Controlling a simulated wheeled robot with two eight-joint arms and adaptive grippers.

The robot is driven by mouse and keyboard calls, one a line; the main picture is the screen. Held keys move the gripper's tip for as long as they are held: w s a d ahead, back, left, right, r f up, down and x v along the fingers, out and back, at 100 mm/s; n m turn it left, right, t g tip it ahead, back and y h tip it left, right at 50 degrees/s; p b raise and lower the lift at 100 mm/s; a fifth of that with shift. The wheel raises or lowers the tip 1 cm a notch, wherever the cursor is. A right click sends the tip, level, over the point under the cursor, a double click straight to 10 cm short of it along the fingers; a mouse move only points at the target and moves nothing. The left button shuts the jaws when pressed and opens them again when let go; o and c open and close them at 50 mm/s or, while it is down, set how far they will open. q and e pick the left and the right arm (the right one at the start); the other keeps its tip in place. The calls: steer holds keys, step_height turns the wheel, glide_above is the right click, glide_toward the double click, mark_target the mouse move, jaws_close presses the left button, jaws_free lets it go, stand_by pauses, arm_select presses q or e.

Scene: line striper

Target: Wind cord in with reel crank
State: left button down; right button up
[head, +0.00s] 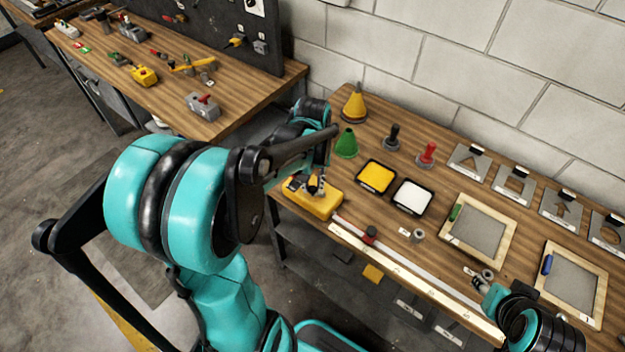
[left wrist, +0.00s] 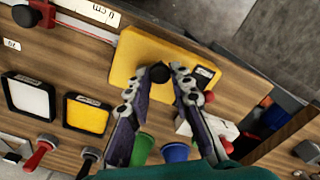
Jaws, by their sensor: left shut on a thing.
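The yellow reel box (head: 322,207) sits at the left front of the wooden bench; it also shows in the left wrist view (left wrist: 137,50). My left gripper (head: 313,188) is over the box, its fingers shut on the black crank knob (left wrist: 158,73), which shows between the fingertips in the left wrist view (left wrist: 158,78). The rest of the crank is mostly hidden by the fingers. A pale straight strip, perhaps the cord, runs from the box along the bench front. My right gripper (head: 482,281) is at the lower right, near a small grey piece; its jaws are too small to judge.
Yellow (head: 376,177) and white (head: 412,197) ink pads, a green cone (head: 346,143) and framed screens (head: 480,232) stand behind. A second bench (head: 250,95) is at left.

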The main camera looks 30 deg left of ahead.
arm_select(q)
steer(key=n, duration=0.3)
steer(key=d+n, duration=0.1)
steer(key=n, duration=0.1)
steer(key=shift+s+d+n, duration=0.1)
steer(key=shift+s+n, duration=0.2)
steer(key=shift+s, duration=0.1)
steer(key=shift+d+n+p, duration=0.15)
steer(key=shift+d+n, duration=0.1)
steer(key=shift+n, duration=0.8)
steer(key=shift+d+n+p, duration=0.15)
steer(key=shift+d+n, duration=0.1)
steer(key=shift+n, duration=0.8)
steer(key=c, duration=1.3)
jaws_free()
step_height(320, 180, up, 12)
steer(key=shift+c, duration=0.5)
